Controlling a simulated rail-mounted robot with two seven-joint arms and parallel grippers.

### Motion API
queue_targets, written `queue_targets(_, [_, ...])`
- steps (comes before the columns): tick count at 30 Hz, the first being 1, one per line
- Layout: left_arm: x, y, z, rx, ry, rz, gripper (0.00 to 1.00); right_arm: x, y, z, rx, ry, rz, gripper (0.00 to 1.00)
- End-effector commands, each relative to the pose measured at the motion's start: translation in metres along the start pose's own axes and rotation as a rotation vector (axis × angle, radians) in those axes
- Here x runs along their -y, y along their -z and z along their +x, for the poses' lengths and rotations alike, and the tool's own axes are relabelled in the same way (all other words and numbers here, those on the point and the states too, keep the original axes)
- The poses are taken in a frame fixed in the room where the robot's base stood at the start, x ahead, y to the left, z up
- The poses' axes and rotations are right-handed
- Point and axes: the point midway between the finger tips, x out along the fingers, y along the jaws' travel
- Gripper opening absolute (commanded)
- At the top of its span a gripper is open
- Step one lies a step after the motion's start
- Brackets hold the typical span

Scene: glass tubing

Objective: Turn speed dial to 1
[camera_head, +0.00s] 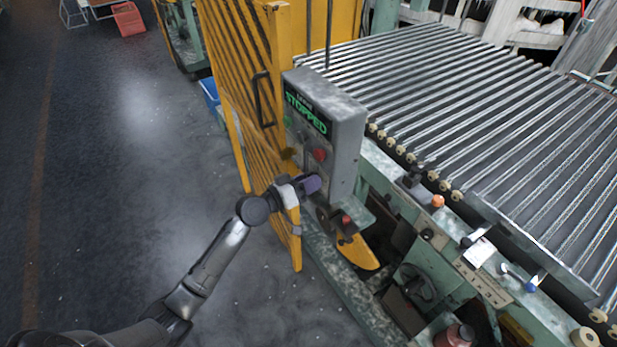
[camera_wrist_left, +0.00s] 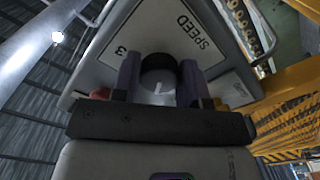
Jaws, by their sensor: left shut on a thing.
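The grey control box (camera_head: 341,128) stands beside the roller conveyor, with a green STOPPED display (camera_head: 306,113) and a red button (camera_head: 320,155) on its face. My left gripper (camera_head: 312,184) is at the lower part of that face and hides the dial there. In the left wrist view the black round speed dial (camera_wrist_left: 158,76) sits between the two purple-grey fingers of my left gripper (camera_wrist_left: 160,82), which are shut on it. A white mark shows on the dial. SPEED and a 3 are printed on the panel (camera_wrist_left: 150,35). My right gripper is not in view.
A yellow slatted gate (camera_head: 240,90) with a black handle stands just left of the box. A yellow piece (camera_head: 358,252) and a handwheel (camera_head: 416,283) lie below it. The roller conveyor (camera_head: 480,120) fills the right. The grey floor (camera_head: 130,150) at left is mostly clear.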

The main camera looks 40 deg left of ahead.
Motion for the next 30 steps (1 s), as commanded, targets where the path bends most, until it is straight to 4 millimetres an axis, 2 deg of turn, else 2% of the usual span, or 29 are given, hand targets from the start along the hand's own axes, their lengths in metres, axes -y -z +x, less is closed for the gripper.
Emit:
queue_targets(6, [-0.002,0.002,0.0,-0.001,-0.001,-0.184,0.16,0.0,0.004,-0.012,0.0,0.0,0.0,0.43])
queue_targets(15, [-0.002,0.002,0.0,-0.002,0.0,-0.369,0.16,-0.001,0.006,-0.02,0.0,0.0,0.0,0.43])
queue_targets(30, [-0.002,0.001,0.0,-0.002,-0.002,-0.47,0.16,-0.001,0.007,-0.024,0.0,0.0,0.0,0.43])
